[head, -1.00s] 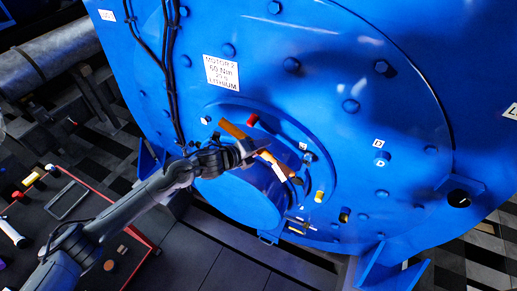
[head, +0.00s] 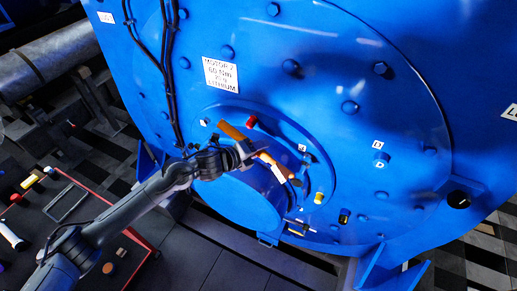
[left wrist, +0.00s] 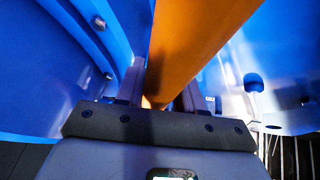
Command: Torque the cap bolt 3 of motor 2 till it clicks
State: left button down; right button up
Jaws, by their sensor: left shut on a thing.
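My left gripper (head: 247,150) is in front of the round cap at the lower middle of the blue motor 2 (head: 320,85). It is shut on an orange-handled tool (head: 232,132), which looks like the torque wrench and slants from upper left to lower right. In the left wrist view the orange handle (left wrist: 200,40) runs up from between the fingers (left wrist: 157,97). The wrench's lower end lies near the cap's right rim, where dark parts overlap. I cannot tell whether it sits on a bolt. My right gripper is not in view.
A white label (head: 221,75) reads motor 2. On the cap rim are a red-marked bolt (head: 251,121), a silver bolt (head: 204,122) and a yellow one (head: 318,198). Black cables (head: 168,80) run down the motor face. A red-edged tray with tools stands at the lower left.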

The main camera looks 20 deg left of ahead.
pick_arm(q)
jog(key=shift+w+d+r+b, duration=0.15)
jog(key=shift+w+b, duration=0.15)
jog(key=shift+w, duration=0.25)
dwell(0.4)
jog(key=shift+w+b, duration=0.35)
jog(key=shift+w, duration=0.3)
jog(key=shift+d+r, duration=0.15)
jog(key=shift+r, duration=0.05)
jog(key=shift+s+d+r+m+y+p, duration=0.15)
jog(key=shift+d+r+m+p, duration=0.1)
jog(key=shift+r+p, duration=0.15)
jog(key=shift+w+d+r+m+y+p, duration=0.15)
jog(key=shift+d+r+m+p, duration=0.1)
jog(key=shift+r+p, duration=0.15)
jog(key=shift+s, duration=0.15)
jog(key=shift+r, duration=0.1)
jog(key=shift+s+d+r+m+y+p, duration=0.1)
jog(key=shift+d+r+m+y+p, duration=0.3)
jog(key=shift+d+r+y+p, duration=0.25)
